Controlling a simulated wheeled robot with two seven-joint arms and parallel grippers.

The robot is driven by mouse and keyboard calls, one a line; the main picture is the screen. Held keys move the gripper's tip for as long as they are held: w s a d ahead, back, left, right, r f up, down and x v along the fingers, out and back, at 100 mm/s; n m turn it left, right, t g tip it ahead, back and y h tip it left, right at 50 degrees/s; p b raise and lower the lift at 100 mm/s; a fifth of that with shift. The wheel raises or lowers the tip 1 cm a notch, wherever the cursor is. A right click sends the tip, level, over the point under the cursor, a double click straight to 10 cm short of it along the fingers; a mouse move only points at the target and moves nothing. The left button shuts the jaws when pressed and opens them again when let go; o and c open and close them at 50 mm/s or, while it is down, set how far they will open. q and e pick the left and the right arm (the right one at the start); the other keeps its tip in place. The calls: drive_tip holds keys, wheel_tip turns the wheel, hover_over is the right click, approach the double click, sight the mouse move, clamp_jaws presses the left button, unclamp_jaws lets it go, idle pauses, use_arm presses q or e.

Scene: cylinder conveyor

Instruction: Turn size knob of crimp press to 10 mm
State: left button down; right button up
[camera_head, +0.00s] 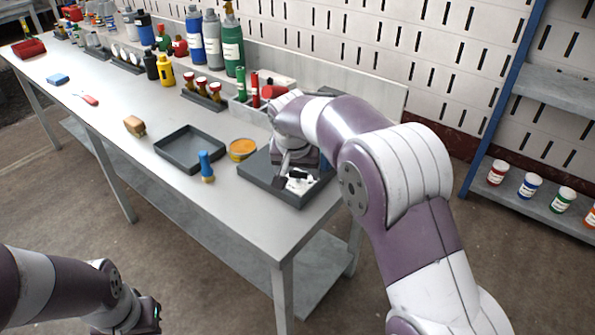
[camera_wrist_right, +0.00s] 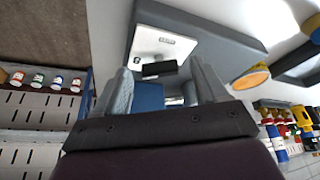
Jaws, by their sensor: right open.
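The crimp press, as far as it shows, has a dark grey base (camera_head: 262,178) at the right end of the table, with a white plate (camera_head: 300,184) and a blue part. My right gripper (camera_head: 286,165) is low over it and hides much of it. In the right wrist view the open fingers (camera_wrist_right: 160,72) point at the press, one on each side of a small black piece (camera_wrist_right: 160,69) in front of the white plate (camera_wrist_right: 165,42). I cannot tell whether this piece is the size knob, and its scale is unreadable. My left gripper (camera_head: 150,318) is partly seen, off the table.
Left of the press on the table (camera_head: 115,105) are an orange-filled round dish (camera_head: 242,149), a blue-handled stamp-like tool (camera_head: 206,166) and an empty grey tray (camera_head: 186,150). Bottles (camera_head: 232,50) line the back. A shelf with small jars (camera_head: 530,185) stands at right.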

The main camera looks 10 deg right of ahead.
drive_tip(key=shift+f, duration=0.1)
drive_tip(key=c, duration=1.1)
drive_tip(key=shift+o, duration=0.2)
